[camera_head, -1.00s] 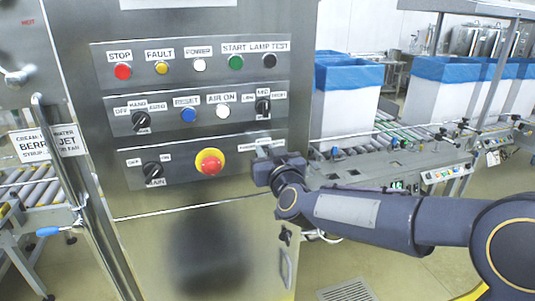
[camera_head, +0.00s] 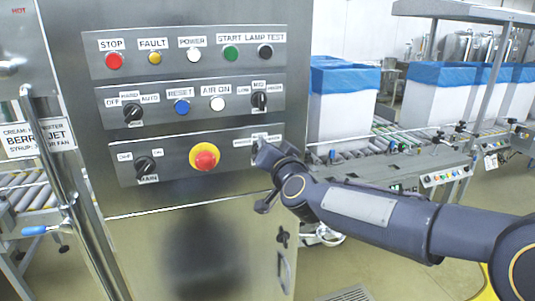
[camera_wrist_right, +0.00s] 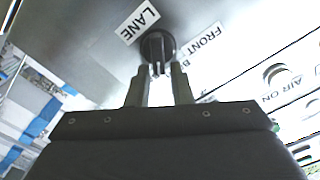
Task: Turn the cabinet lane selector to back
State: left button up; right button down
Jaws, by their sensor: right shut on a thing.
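The lane selector is a round black knob (camera_wrist_right: 157,45) on the cabinet panel, beside a white LANE label (camera_wrist_right: 139,22). A label starting with FRONT (camera_wrist_right: 203,42) is partly in view on its other side. My right gripper (camera_wrist_right: 159,72) is shut on the knob's handle, with one finger on each side. In the head view my right gripper (camera_head: 264,157) is at the right end of the lowest control strip and hides the knob. I cannot read the knob's exact setting. My left gripper is not in view.
A red emergency stop (camera_head: 205,157) on a yellow ring is left of my right gripper, with the main switch (camera_head: 146,166) farther left. The reset (camera_head: 181,107) and air-on (camera_head: 217,104) buttons sit above. A conveyor with a blue-lined bin (camera_head: 343,105) stands right of the cabinet.

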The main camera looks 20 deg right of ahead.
jog(key=shift+a+f+m+b, duration=0.1)
jog(key=shift+f+m+b, duration=0.35)
jog(key=shift+f+m, duration=0.3)
jog(key=shift+r+m, duration=0.1)
jog(key=shift+m, duration=0.15)
jog(key=c, duration=1.5)
grip_release()
jog(key=shift+r, duration=0.25)
jog(key=shift+s, duration=3.9)
